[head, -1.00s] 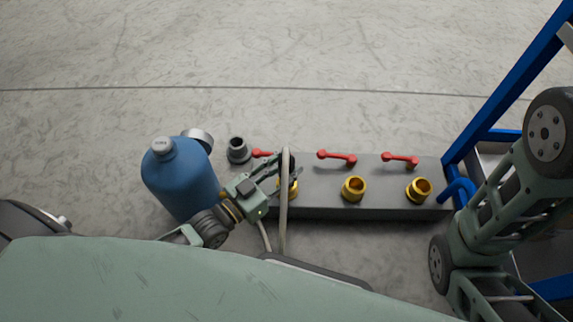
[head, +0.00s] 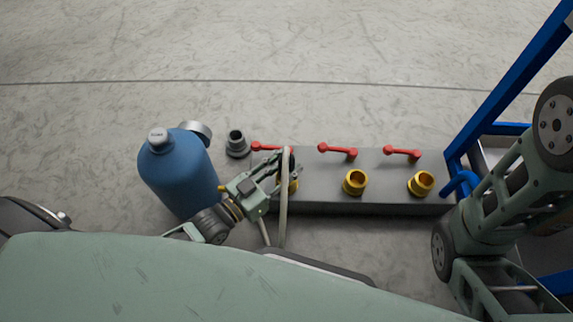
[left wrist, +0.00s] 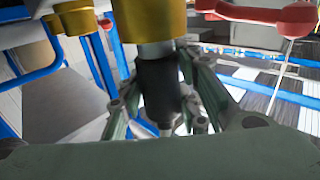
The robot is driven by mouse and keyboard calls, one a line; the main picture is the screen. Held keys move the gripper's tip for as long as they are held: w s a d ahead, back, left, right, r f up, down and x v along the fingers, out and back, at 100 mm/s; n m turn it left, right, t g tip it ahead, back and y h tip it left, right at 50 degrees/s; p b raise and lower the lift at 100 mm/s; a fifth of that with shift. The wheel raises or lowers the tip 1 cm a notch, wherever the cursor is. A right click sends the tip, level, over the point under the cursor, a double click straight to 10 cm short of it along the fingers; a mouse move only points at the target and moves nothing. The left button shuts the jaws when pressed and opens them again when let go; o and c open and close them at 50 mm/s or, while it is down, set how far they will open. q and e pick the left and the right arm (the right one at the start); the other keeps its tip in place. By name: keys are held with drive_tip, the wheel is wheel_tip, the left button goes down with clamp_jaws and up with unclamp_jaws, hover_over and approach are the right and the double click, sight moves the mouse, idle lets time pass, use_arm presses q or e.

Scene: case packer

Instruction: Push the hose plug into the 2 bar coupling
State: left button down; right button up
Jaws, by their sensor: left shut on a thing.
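In the head view my left gripper (head: 285,176) is at the leftmost brass coupling of the grey manifold (head: 325,190) and hides most of it. In the left wrist view the gripper (left wrist: 163,100) is shut on the black hose plug (left wrist: 158,85). The plug's pale metal end (left wrist: 156,49) is in line with the brass coupling (left wrist: 150,18) and meets its rim; how deep it sits I cannot tell. A pale hose (head: 284,215) loops over the gripper. Two other brass couplings, middle (head: 355,182) and right (head: 421,184), are empty. No pressure label is readable. My right gripper is out of view.
Red valve levers, such as the middle one (head: 338,151), stand behind the couplings. A blue bottle (head: 178,178) and a grey fitting (head: 237,144) are left of the manifold. A blue frame (head: 505,92) stands at the right. The floor behind is clear.

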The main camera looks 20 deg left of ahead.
use_arm(q)
drive_tip(key=shift+f, duration=0.35)
idle(0.3)
drive_tip(key=c, duration=1.3)
unclamp_jaws()
drive_tip(key=shift+o, duration=0.5)
drive_tip(key=shift+f, duration=0.1)
drive_tip(key=v, duration=1.2)
